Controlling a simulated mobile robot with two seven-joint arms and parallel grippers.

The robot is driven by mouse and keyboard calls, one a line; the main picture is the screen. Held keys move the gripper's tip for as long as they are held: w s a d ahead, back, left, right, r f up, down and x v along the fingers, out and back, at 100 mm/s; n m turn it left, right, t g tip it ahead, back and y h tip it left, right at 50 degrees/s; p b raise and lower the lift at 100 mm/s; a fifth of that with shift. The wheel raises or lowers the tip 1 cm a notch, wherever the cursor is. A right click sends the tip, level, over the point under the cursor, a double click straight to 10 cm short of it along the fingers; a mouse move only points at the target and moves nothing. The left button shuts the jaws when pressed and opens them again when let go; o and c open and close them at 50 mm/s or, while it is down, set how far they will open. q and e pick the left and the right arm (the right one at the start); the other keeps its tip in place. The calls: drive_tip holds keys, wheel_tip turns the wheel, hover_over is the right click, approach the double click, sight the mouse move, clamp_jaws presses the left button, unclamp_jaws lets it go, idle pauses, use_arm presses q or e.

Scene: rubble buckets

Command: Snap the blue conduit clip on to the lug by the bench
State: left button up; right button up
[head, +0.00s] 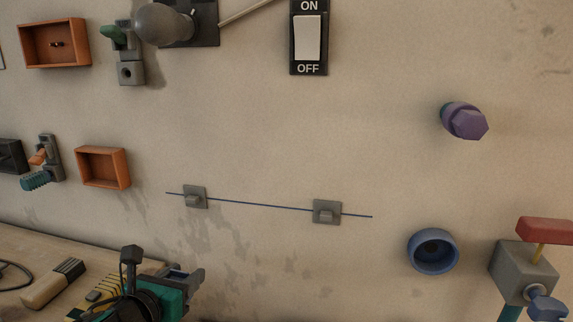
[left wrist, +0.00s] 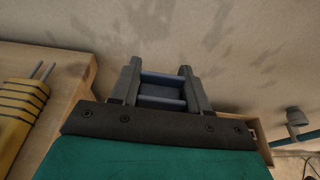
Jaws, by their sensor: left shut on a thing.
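My left gripper (head: 188,277) is low in the head view, over the bench's right end and below the wall lugs. In the left wrist view its two dark fingers (left wrist: 158,85) are shut on the blue conduit clip (left wrist: 162,90), which shows as a blue-grey channel-like piece between them. The clip is hard to make out in the head view. Two grey lugs on square plates are on the wall: the left lug (head: 195,197), nearer the bench (head: 120,262), and the right lug (head: 327,212). The clip is apart from both. My right gripper is not in view.
A thin blue line (head: 260,206) runs along the wall through both lug plates. A yellow-and-black tool (head: 53,284) lies on the bench. A blue round socket (head: 433,251) and a grey box (head: 524,270) are at right. The wall between is clear.

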use_arm(q)
drive_tip(key=s+d+r+p, duration=0.2)
drive_tip(key=s+r+p, duration=0.1)
drive_tip(key=shift+d+r, duration=0.25)
drive_tip(key=shift+r, duration=0.05)
drive_tip(key=s+d+r+n+y+p, duration=0.1)
drive_tip(key=s+r+y+p, duration=0.1)
drive_tip(key=s+r+p, duration=0.3)
drive_tip(key=shift+s+d+r+n, duration=0.2)
drive_tip(key=shift+s+r+n, duration=0.15)
drive_tip(key=shift+r, duration=0.2)
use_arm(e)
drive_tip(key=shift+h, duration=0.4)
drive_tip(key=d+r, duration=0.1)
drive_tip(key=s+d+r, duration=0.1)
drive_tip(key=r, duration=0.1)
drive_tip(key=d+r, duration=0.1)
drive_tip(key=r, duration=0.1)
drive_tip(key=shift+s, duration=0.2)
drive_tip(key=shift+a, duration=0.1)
